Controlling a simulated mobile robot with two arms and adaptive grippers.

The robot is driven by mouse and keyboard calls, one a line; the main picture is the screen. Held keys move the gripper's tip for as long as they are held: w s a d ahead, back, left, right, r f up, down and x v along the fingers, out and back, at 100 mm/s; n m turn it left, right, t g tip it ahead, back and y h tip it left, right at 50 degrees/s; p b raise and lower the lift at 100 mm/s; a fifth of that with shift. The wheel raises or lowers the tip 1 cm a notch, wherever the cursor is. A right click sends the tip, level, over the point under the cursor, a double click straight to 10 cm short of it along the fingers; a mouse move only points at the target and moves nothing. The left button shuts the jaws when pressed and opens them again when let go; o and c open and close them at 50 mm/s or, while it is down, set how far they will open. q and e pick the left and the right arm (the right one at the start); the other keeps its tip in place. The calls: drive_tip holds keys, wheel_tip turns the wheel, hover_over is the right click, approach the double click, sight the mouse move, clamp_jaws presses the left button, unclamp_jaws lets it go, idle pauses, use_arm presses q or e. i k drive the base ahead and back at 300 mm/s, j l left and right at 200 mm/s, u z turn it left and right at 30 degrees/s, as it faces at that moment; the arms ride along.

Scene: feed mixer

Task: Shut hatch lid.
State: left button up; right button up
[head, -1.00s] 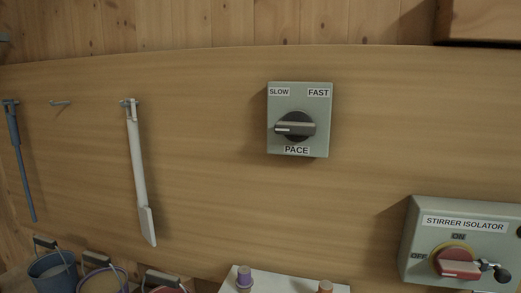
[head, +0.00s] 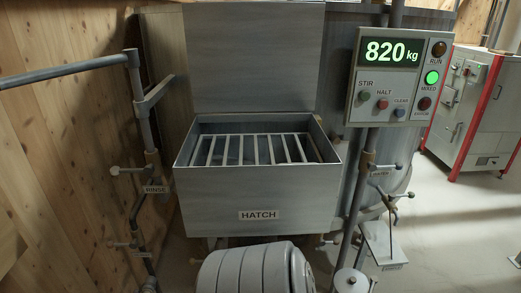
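The hatch is a grey metal box (head: 258,190) with a HATCH label on its front, in the middle of the head view. Its lid (head: 252,55) stands open, upright at the back edge of the box. Bars of a grate (head: 240,150) show inside the open top. Neither of my grippers is in view.
A control panel (head: 396,78) on a post reads 820 kg, with its MIXED lamp lit green. A RINSE pipe (head: 145,120) runs along the left. A ribbed grey drum (head: 255,270) stands in front of the hatch. Open floor (head: 465,225) lies at right.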

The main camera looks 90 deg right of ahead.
sight(243, 56)
drive_tip(key=z, duration=2.65)
